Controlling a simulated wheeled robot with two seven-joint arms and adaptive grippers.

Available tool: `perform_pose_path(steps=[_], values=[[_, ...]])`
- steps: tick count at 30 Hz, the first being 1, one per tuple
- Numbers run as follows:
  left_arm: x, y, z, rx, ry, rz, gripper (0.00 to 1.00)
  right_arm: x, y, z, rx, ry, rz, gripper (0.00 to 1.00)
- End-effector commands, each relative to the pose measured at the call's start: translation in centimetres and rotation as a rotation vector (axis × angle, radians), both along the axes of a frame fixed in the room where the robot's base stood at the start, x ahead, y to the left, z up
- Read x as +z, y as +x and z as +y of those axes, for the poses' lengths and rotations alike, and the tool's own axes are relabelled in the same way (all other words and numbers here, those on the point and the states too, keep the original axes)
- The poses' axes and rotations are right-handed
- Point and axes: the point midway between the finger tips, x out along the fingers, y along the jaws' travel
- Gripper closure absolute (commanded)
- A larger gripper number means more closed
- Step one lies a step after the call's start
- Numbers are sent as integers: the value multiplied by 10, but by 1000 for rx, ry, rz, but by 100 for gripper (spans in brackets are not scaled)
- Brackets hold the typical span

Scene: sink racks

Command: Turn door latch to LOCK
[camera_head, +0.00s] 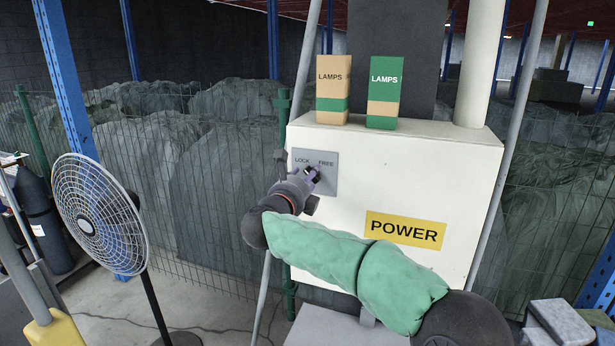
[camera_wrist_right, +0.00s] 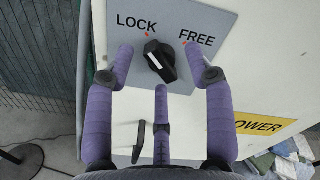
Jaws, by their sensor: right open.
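The door latch is a black knob (camera_wrist_right: 160,62) on a grey plate (camera_wrist_right: 212,22) marked LOCK at left and FREE at right, each with a small red dot. In the right wrist view the knob's long axis slants from upper left to lower right; its upper end lies nearer the LOCK dot. My right gripper (camera_wrist_right: 160,52) is open, with purple fingers spread on both sides of the knob and a third finger below it. Contact cannot be told. In the head view my right gripper (camera_head: 311,177) covers much of the plate (camera_head: 329,160). My left gripper is out of view.
The plate is on a white cabinet (camera_head: 460,185) with a yellow POWER label (camera_head: 404,230). A tan lamp box (camera_head: 333,90) and a green one (camera_head: 383,92) stand on top. A dark handle (camera_wrist_right: 139,142) shows below the plate. A fan (camera_head: 98,213) stands left.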

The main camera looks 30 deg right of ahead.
Motion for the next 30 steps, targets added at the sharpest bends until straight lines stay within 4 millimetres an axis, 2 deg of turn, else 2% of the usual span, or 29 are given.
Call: perform_pose_path(steps=[9, 15, 21, 30], values=[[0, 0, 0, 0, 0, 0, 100, 1, -40, 49, 6, 0, -2, 46], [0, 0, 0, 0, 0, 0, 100, 0, -59, 72, 5, -2, -1, 46], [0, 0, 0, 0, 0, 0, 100, 0, -67, 80, 3, -1, -1, 46], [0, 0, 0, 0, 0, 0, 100, 0, -67, 81, 2, -1, 0, 46]])
